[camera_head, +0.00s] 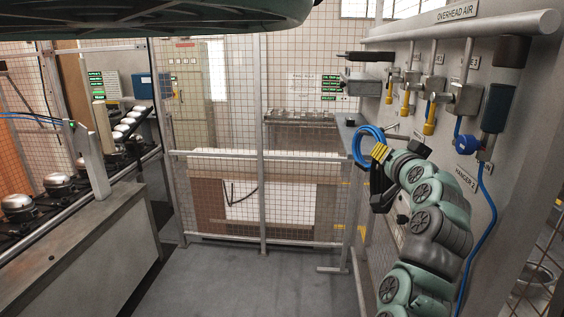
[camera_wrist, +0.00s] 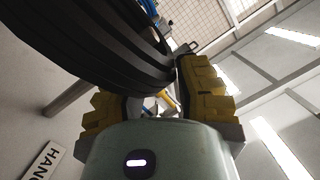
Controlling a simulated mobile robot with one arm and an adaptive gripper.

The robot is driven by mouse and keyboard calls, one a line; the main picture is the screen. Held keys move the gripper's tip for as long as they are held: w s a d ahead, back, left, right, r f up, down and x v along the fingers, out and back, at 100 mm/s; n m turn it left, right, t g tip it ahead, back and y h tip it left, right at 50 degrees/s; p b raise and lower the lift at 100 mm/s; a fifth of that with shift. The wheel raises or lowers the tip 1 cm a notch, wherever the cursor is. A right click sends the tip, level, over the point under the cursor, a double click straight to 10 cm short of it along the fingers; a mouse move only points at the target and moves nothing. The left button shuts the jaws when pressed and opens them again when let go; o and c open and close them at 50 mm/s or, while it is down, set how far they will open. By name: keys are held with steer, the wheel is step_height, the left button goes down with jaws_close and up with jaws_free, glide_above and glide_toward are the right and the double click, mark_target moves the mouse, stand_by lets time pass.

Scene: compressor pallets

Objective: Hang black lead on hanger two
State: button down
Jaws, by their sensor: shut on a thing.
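The black lead (camera_head: 378,192) is a thick coil hanging from my gripper (camera_head: 379,152) beside the right wall. In the wrist view the coil's black bands (camera_wrist: 95,45) fill the upper left, and my gripper (camera_wrist: 165,88) has its yellow fingers at the coil's lower edge. The gripper is shut on the black lead. A "HANGER 2" label (camera_head: 466,179) is on the wall right of my arm, and part of a label (camera_wrist: 46,160) reading "HANG" shows in the wrist view. I cannot make out hanger two's own peg; my arm covers part of that wall.
A blue coil (camera_head: 366,136) shows just behind my gripper. Valves with yellow handles (camera_head: 429,122) and a blue hose (camera_head: 483,220) hang along the right wall. A mesh fence (camera_head: 230,140) closes the back. A conveyor with compressors (camera_head: 60,185) runs left; the middle floor (camera_head: 255,280) is clear.

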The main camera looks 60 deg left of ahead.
steer(key=shift+w+d+f+b, duration=0.35)
steer(key=shift+w+d+b, duration=0.25)
steer(key=shift+b, duration=0.3)
steer(key=shift+w+d+f+b, duration=0.3)
steer(key=shift+w+d+b, duration=0.2)
steer(key=shift+w+b, duration=0.3)
steer(key=shift+d, duration=0.1)
steer(key=shift+s+f, duration=0.1)
